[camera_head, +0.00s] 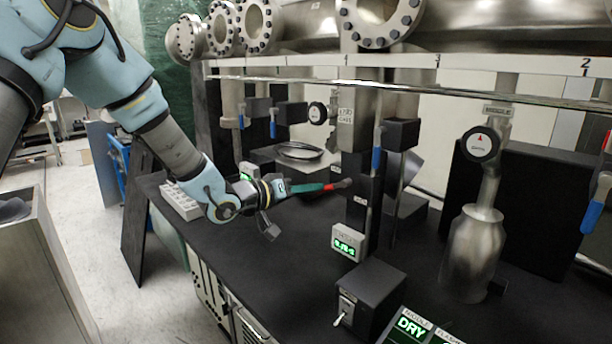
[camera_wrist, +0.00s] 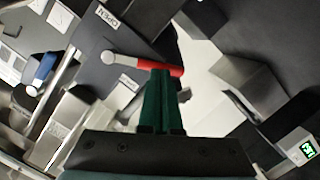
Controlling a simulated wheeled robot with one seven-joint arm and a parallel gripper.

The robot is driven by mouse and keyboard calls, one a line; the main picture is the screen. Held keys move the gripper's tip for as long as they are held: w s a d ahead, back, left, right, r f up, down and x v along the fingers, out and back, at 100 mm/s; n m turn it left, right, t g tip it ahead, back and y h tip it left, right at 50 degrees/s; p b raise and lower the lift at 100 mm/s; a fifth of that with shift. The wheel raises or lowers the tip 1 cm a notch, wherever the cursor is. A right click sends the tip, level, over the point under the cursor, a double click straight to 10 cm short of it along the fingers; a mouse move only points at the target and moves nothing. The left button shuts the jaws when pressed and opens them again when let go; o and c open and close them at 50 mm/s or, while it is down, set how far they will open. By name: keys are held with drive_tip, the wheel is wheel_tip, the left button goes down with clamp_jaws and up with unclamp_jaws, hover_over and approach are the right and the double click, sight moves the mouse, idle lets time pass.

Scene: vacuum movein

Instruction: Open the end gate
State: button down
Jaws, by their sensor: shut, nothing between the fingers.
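The end gate's column carries an "END GATE" label (camera_head: 346,116) in the head view. A short lever with a red grip (camera_head: 337,186) is in front of this column, below the label. In the wrist view the red grip (camera_wrist: 151,65) runs from a pale round end at the left to the right, just beyond the fingertips. An "OPEN" label (camera_wrist: 107,16), upside down, is on the dark panel above it. My gripper (camera_head: 322,187) has green fingers, shut and empty. Its tips (camera_wrist: 160,72) reach the red grip; I cannot tell whether they touch it.
A small box with a green display (camera_head: 347,242) stands below the lever. A black switch box (camera_head: 369,296) stands at the front. Blue-handled valves (camera_head: 376,160) hang nearby. A silver vessel (camera_head: 470,250) stands at the right. A round metal dish (camera_head: 299,151) is behind my gripper.

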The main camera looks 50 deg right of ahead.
drive_tip(key=s+f+n+g+h, duration=0.1)
drive_tip(key=s+f+n, duration=0.3)
drive_tip(key=n, duration=0.7)
drive_tip(key=shift+s+a+f+n+g+h, duration=0.15)
drive_tip(key=shift+s+f+n+g+h, duration=0.2)
drive_tip(key=shift+s, duration=0.65)
drive_tip(key=shift+s, duration=0.15)
drive_tip(key=b+v, duration=0.3)
drive_tip(key=v, duration=0.8)
drive_tip(key=shift+f, duration=0.15)
